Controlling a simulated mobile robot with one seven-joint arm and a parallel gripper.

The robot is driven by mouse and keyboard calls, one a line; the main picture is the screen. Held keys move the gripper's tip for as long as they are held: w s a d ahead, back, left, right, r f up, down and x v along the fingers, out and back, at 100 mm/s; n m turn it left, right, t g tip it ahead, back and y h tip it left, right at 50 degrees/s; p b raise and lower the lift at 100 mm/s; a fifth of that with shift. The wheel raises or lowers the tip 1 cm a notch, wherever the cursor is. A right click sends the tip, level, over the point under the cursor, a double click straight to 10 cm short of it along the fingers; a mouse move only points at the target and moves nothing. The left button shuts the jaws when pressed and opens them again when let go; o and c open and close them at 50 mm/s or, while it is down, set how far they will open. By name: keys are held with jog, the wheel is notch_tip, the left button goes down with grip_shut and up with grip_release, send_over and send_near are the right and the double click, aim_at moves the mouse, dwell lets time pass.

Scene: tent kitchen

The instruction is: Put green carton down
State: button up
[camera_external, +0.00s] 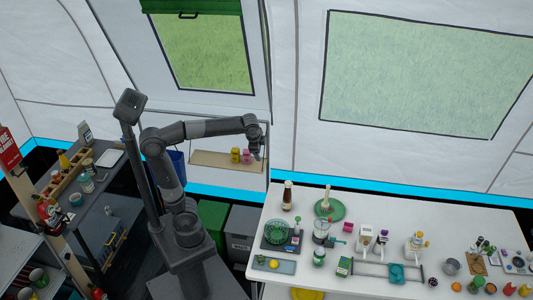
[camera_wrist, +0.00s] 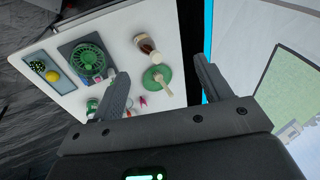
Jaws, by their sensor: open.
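A small green carton (camera_external: 344,266) stands on the white table (camera_external: 270,212), near its front edge, beside a green-lidded jar (camera_external: 319,257). My gripper (camera_external: 259,155) is up in the air, left of the table's back left corner and well away from the carton. In the wrist view my gripper (camera_wrist: 160,72) has its two fingers wide apart with nothing held between them. I cannot make out the green carton in the wrist view.
A brown bottle (camera_external: 287,195), a green plate (camera_external: 329,209) and a green fan (camera_external: 276,231) stand on the table's left part. A hanging shelf (camera_external: 212,159) with yellow and pink items is by my gripper. Bins (camera_external: 241,225) stand left of the table.

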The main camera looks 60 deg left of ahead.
jog(key=w+d+m+t+y, duration=0.15)
jog(key=w+d+m, duration=0.3)
jog(key=d, duration=0.45)
jog(key=w+d+m+t+y, duration=0.1)
jog(key=w+d+m+y, duration=0.15)
jog(key=w+d, duration=0.45)
jog(key=w+d+m+t+y, duration=0.15)
jog(key=w+d+m, duration=0.3)
jog(key=d, duration=0.55)
jog(key=s+d+f+m+t+y, duration=0.1)
jog(key=s+d+f+m+t, duration=0.2)
jog(key=d, duration=0.8)
jog(key=s+d+f+m+t, duration=0.1)
jog(key=s+d+m+t, duration=0.3)
jog(key=d, duration=0.6)
jog(key=s+d+f+m+y, duration=0.1)
jog(key=s+d+f+m, duration=0.1)
jog(key=s+d, duration=0.65)
send_near(344, 264)
jog(key=x, duration=0.3)
jog(key=shift+m, duration=0.25)
jog(key=x, duration=0.5)
jog(key=shift+w+a, duration=0.2)
jog(key=shift+a, duration=0.05)
jog(key=x, duration=0.5)
jog(key=shift+w+r, duration=0.15)
jog(key=shift+d, duration=0.1)
grip_shut()
